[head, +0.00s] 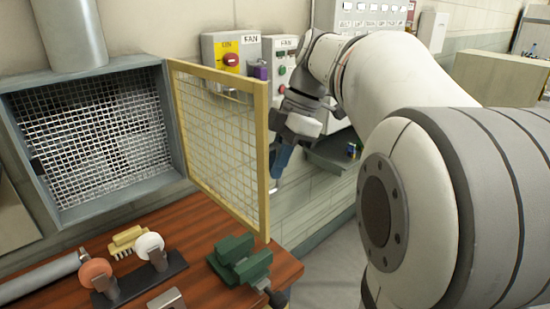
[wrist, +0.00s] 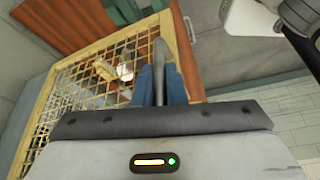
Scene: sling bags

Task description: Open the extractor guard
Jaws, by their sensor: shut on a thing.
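The extractor guard, a yellow frame with wire mesh (head: 215,135), stands swung out from the right side of the grey extractor box (head: 25,100), whose mesh-backed opening is uncovered. The guard also shows in the wrist view (wrist: 75,72). My gripper (head: 280,165) is at the guard's outer upright edge, on its right. In the wrist view its blue fingers (wrist: 160,82) are shut on a grey piece at the guard's edge, which looks like its handle (wrist: 161,55). The head view hides the grip itself.
Below the guard is a wooden bench (head: 205,285) with a green vise (head: 240,262), a brush (head: 127,240) and a grinder-like tool with two round wheels (head: 150,246). A yellow fan switch box (head: 230,52) is on the wall behind. Open floor lies right of the bench.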

